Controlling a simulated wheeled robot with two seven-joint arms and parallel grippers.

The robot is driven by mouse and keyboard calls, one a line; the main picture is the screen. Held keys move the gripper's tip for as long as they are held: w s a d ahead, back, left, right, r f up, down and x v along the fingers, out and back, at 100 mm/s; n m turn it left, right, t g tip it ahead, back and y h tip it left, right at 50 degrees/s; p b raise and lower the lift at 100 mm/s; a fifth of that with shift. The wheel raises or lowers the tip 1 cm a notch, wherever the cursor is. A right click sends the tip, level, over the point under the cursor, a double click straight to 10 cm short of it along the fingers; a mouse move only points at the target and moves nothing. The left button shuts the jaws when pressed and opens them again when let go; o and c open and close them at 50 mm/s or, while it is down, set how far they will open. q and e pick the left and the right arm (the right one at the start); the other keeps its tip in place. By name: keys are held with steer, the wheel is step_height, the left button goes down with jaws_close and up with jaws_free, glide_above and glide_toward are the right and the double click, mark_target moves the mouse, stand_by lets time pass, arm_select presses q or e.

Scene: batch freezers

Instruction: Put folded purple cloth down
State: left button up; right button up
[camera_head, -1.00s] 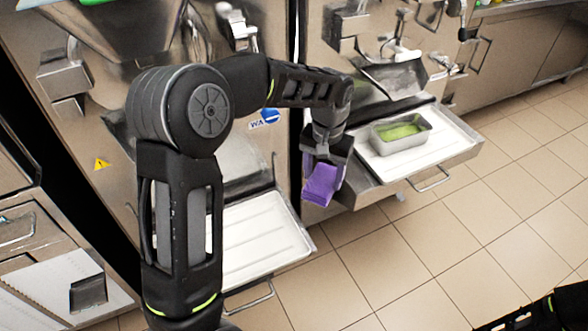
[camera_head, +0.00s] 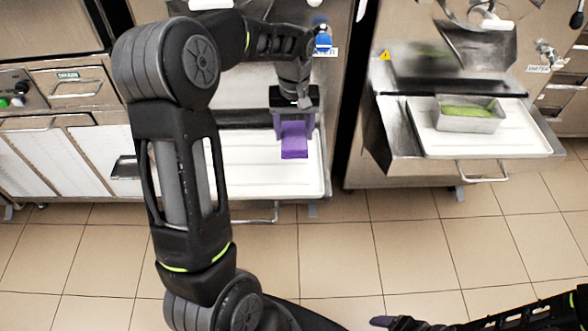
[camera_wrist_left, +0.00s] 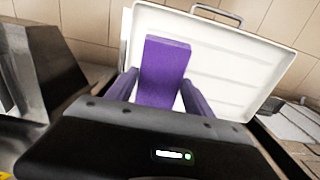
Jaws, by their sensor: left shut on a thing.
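The folded purple cloth (camera_head: 294,147) hangs from my left gripper (camera_head: 294,126), which is shut on it. The cloth is over the white drip tray (camera_head: 240,178) of the left machine. Whether it touches the tray is hard to tell. In the left wrist view the cloth (camera_wrist_left: 165,68) stands out between the two fingers (camera_wrist_left: 158,88), with the white tray (camera_wrist_left: 225,70) behind it. My right gripper (camera_head: 385,322) shows only in part at the bottom edge, and its opening cannot be seen.
At right, another machine's white tray (camera_head: 440,143) holds a metal pan (camera_head: 470,122) with green contents. A drawer cabinet (camera_head: 75,88) stands at left. The tiled floor (camera_head: 335,260) in front is clear.

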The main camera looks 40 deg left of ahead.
arm_select(q)
steer(key=shift+d, duration=0.15)
step_height(320, 180, down, 6)
steer(key=shift+f, duration=0.1)
stand_by(0.4)
steer(key=shift+f+b, duration=0.3)
steer(key=shift+f, duration=1.6)
steer(key=shift+f, duration=0.1)
steer(key=o, duration=1.5)
